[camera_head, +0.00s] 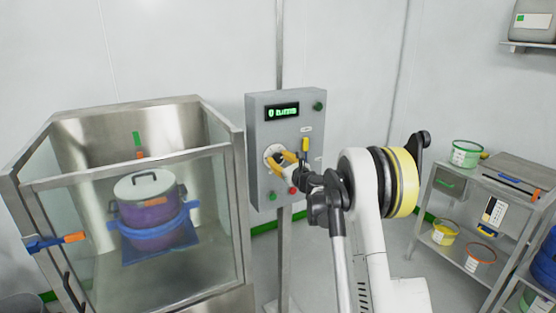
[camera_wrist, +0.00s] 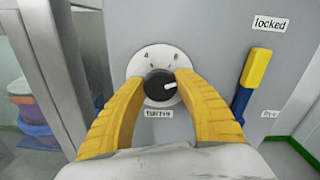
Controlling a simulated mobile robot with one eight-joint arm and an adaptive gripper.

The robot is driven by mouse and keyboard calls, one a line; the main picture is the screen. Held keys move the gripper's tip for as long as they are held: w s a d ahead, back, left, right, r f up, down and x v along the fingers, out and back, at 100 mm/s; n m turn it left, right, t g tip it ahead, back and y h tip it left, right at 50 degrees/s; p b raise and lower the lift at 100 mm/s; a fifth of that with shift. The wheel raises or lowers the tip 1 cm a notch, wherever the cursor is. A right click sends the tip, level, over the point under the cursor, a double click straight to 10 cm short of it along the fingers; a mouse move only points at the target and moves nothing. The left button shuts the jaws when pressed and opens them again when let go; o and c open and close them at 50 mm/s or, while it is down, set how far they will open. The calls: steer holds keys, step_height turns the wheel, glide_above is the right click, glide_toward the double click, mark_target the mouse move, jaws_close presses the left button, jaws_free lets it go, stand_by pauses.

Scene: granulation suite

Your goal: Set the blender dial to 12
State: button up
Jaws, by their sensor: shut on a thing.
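The grey control box (camera_head: 261,187) stands on a post, with a lit green display (camera_head: 282,112) that appears to read "0 turns". The black dial (camera_wrist: 157,88) sits on a round white plate (camera_wrist: 152,58); its white pointer points right and slightly up. My gripper (camera_wrist: 159,85) has its yellow fingers on both sides of the dial, shut on it. In the head view my gripper (camera_head: 279,160) reaches the box from the right and partly covers the dial plate (camera_head: 268,152). The label below the dial is too blurred to read surely.
A yellow and blue lever (camera_wrist: 252,82) is right of the dial, below a "locked" label (camera_wrist: 270,23). Green (camera_head: 272,196) and red (camera_head: 292,190) buttons sit low on the box. A glass-sided enclosure (camera_head: 190,180) with a purple pot (camera_head: 147,211) stands left; a shelf cart (camera_head: 500,170) stands right.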

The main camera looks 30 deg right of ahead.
steer(key=shift+m, duration=2.2)
steer(key=shift+r, duration=0.1)
steer(key=o, duration=1.2)
steer(key=s, duration=1.2)
steer(key=shift+d, duration=0.25)
